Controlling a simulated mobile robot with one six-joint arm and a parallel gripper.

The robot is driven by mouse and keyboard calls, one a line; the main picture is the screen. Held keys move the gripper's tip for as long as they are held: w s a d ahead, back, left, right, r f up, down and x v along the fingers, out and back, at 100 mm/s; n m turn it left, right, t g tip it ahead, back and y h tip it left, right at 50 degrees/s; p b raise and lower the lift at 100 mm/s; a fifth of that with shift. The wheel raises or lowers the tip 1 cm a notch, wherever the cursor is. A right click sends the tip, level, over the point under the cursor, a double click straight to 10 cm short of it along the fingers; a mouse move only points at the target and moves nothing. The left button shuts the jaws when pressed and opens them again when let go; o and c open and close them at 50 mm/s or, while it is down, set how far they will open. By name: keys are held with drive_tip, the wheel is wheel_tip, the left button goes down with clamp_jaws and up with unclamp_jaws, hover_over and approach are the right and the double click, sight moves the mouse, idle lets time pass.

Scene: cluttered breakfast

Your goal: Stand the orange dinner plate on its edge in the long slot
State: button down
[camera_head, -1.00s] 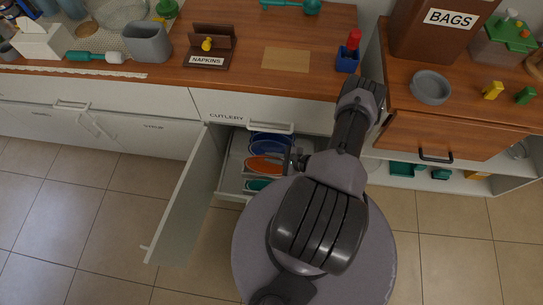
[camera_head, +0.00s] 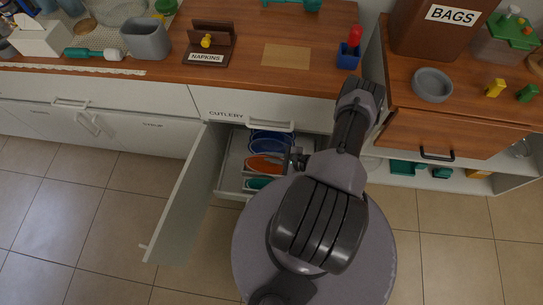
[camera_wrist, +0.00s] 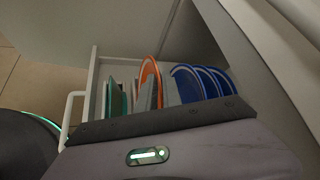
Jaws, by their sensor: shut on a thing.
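The orange dinner plate (camera_head: 262,163) is in the pulled-out rack inside the open lower cabinet, its right side at my gripper. It also shows in the wrist view (camera_wrist: 149,70), standing on edge between grey dividers; its lower part is hidden. My gripper (camera_head: 292,159) is shut on the plate at its right side; the fingertips are small and partly hidden. Several blue plates (camera_wrist: 187,82) stand on edge to the right of the orange one in the wrist view. A teal item (camera_wrist: 118,100) stands to its left. I cannot tell whether the orange plate is fully down in its slot.
The white cabinet door (camera_head: 182,205) is swung open to the left of the rack. The closed cutlery drawer (camera_head: 235,106) and wooden counter (camera_head: 240,77) are above it. The rack's pale front rail (camera_wrist: 92,80) shows in the wrist view. Tiled floor is free at left.

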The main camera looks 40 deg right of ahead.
drive_tip(key=shift+f, duration=1.05)
idle(0.4)
drive_tip(key=c, duration=0.9)
unclamp_jaws()
drive_tip(key=shift+o, duration=0.2)
drive_tip(key=p+v, duration=0.3)
drive_tip(key=v, duration=1.1)
drive_tip(key=shift+s, duration=0.15)
idle(0.3)
